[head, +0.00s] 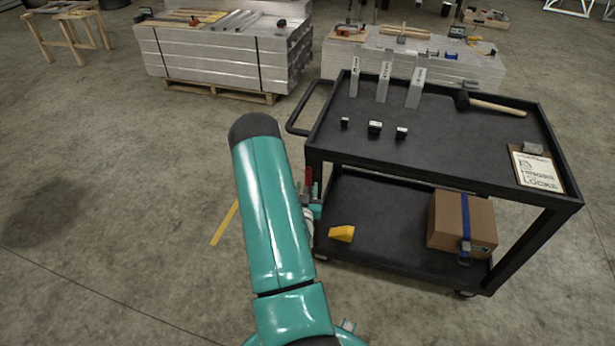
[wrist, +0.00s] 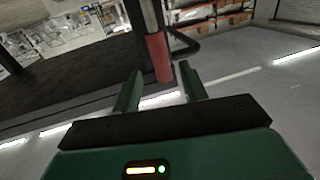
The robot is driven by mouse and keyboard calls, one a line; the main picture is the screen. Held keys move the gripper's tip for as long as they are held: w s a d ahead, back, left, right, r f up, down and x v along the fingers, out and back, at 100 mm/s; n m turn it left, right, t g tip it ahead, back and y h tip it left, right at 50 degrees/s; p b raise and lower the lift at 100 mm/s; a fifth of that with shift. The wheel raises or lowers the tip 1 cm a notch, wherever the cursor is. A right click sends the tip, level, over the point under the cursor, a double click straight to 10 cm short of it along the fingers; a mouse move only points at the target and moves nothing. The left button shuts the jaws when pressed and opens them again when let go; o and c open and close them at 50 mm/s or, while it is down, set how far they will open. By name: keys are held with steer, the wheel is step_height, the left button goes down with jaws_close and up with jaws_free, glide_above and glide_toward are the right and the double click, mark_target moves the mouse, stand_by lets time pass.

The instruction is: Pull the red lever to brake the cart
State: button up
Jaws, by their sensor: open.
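The red lever (head: 308,177) stands upright at the left end of the black cart (head: 450,172), by its near left leg. In the wrist view the red lever (wrist: 158,57) hangs in the picture just beyond and between the fingertips. My gripper (wrist: 158,80) is open, its two green fingers apart with nothing held. In the head view my teal arm hides most of the gripper, and only a small part (head: 312,208) shows beside the cart's leg, just below the lever. I cannot tell whether a finger touches the lever.
The cart's top holds metal bars (head: 384,82), small black blocks (head: 375,128), a mallet (head: 495,105) and a clipboard (head: 537,168). Its lower shelf holds a yellow wedge (head: 342,233) and a strapped carton (head: 463,222). Aluminium stacks (head: 215,62) stand behind.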

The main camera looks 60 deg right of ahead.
mark_target(308, 179)
steer(key=x, duration=0.6)
steer(key=shift+d, duration=0.1)
jaws_close()
